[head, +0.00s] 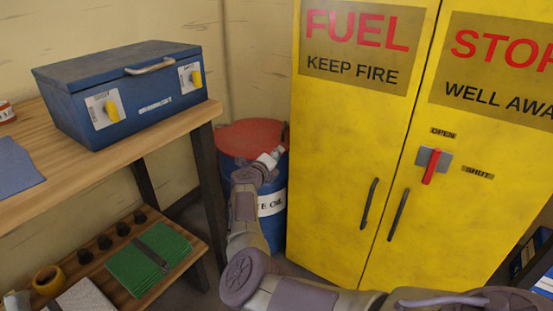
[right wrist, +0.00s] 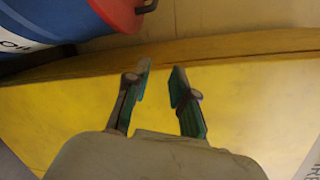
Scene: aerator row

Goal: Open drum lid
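A blue drum (head: 270,219) with a white label stands on the floor between the bench and the yellow cabinet. Its red lid (head: 247,134) lies across the top. A dark handle sits at the lid's right edge, and the right wrist view shows this handle (right wrist: 147,7) beside the red lid (right wrist: 117,11) at top left. My right gripper (head: 276,155) is in front of the drum's upper right side, near the rim. The right wrist view shows its fingers (right wrist: 160,76) apart with nothing between them, facing the yellow cabinet side. My left gripper is out of view.
The yellow cabinet (head: 330,170) stands close on the drum's right, with a red latch handle (head: 431,166). A wooden bench (head: 95,170) with a blue toolbox (head: 130,92) is at left. Its lower shelf holds a green stack (head: 148,259).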

